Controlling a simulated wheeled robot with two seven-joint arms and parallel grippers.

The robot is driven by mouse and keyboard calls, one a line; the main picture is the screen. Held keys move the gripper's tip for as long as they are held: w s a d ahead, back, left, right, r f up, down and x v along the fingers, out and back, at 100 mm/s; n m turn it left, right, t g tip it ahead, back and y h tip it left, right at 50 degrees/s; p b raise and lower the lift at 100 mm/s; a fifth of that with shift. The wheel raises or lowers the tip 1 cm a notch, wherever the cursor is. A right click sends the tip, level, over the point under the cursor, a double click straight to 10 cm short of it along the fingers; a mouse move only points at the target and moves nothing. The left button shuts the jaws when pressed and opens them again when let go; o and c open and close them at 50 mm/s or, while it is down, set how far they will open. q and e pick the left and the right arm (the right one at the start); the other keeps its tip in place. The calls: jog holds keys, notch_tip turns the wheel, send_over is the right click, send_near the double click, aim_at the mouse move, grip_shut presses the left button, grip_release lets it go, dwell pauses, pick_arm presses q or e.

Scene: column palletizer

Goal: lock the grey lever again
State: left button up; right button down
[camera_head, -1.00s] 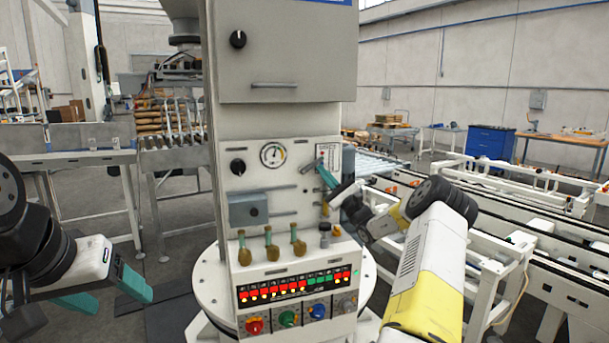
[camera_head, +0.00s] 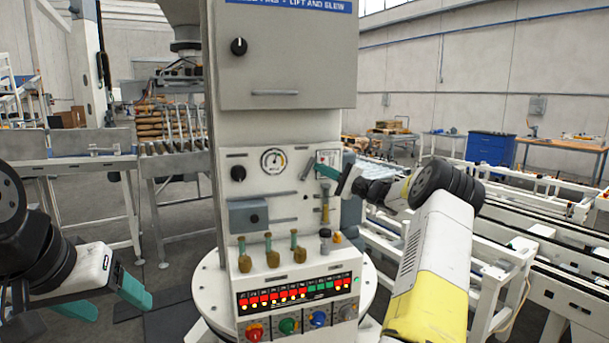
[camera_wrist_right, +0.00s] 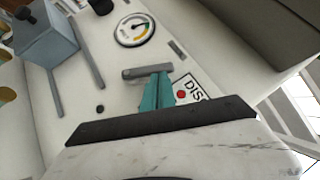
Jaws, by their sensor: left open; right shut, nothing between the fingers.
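The grey lever (camera_head: 306,170) is a short bar on the control panel (camera_head: 262,205), to the right of and slightly below the round gauge (camera_head: 273,161). It is slanted in the head view. In the right wrist view the lever (camera_wrist_right: 147,71) lies across the tips of my right gripper (camera_wrist_right: 157,88). My right gripper (camera_head: 324,171) has its teal fingers shut and empty, close beside the lever's right side; I cannot tell whether they touch. My left gripper (camera_head: 115,290) is open and empty at lower left, away from the panel.
A grey-blue box (camera_head: 248,213) juts from the panel at left. Brass-based levers with green handles (camera_head: 270,250) stand on the ledge below, above lit buttons and coloured knobs. A white label with a red dot (camera_wrist_right: 188,92) is beside my right fingers. Conveyors (camera_head: 540,235) stand at right.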

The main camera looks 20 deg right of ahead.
jog(key=a+r+n+g, duration=0.1)
jog(key=n, duration=0.1)
jog(key=r+n+g+h, duration=0.1)
jog(key=shift+a+n+g+h, duration=0.3)
jog(key=shift+a+n+g, duration=0.05)
jog(key=shift+n+g, duration=0.05)
jog(key=shift+a, duration=0.1)
dwell(0.6)
